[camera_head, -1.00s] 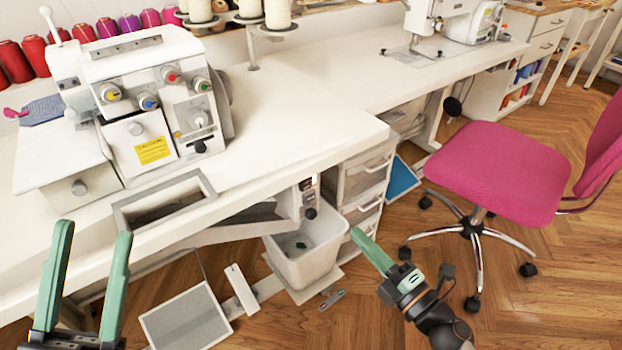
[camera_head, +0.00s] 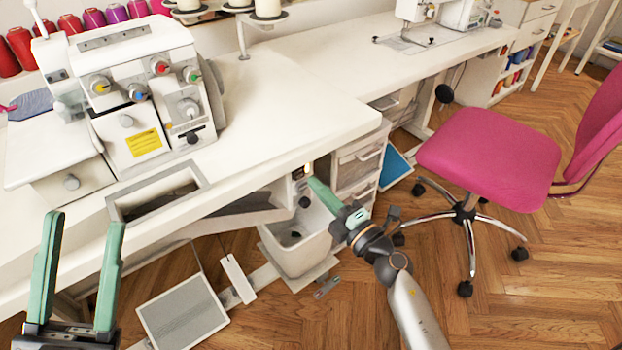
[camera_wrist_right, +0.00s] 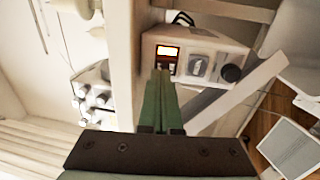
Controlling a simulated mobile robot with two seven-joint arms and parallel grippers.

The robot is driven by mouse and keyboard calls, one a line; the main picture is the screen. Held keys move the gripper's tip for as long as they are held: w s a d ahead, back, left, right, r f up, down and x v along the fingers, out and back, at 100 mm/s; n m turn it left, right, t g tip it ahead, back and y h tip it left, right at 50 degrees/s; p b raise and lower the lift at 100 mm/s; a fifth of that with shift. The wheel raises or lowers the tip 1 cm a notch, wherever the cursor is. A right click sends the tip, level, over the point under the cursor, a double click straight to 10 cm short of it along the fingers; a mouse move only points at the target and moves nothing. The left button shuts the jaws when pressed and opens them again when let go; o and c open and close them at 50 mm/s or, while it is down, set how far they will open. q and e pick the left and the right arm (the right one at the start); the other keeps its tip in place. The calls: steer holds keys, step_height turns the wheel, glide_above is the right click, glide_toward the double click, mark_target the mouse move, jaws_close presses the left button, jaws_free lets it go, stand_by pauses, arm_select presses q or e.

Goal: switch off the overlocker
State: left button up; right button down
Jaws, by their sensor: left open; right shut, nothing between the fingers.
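The white overlocker (camera_head: 125,105) with coloured dials stands on the left of the table; it also shows in the right wrist view (camera_wrist_right: 95,92). Under the table edge is a pale control box (camera_wrist_right: 215,50) with a lit orange switch (camera_wrist_right: 167,51), a grey part (camera_wrist_right: 198,66) and a black knob (camera_wrist_right: 231,73). In the head view the box is partly hidden behind my right gripper (camera_head: 313,183). That gripper is shut and empty, its tips just in front of the orange switch (camera_wrist_right: 161,74); contact cannot be told. My left gripper (camera_head: 84,220) is open and empty before the table.
A white bin (camera_head: 290,250) stands below the box, beside a drawer unit (camera_head: 356,165). A grey foot pedal plate (camera_head: 182,312) lies on the floor. A pink chair (camera_head: 490,160) stands at the right. The white tabletop (camera_head: 290,110) is bare in the middle.

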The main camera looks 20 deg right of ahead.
mark_target(300, 173)
steer(key=shift+x, duration=1.3)
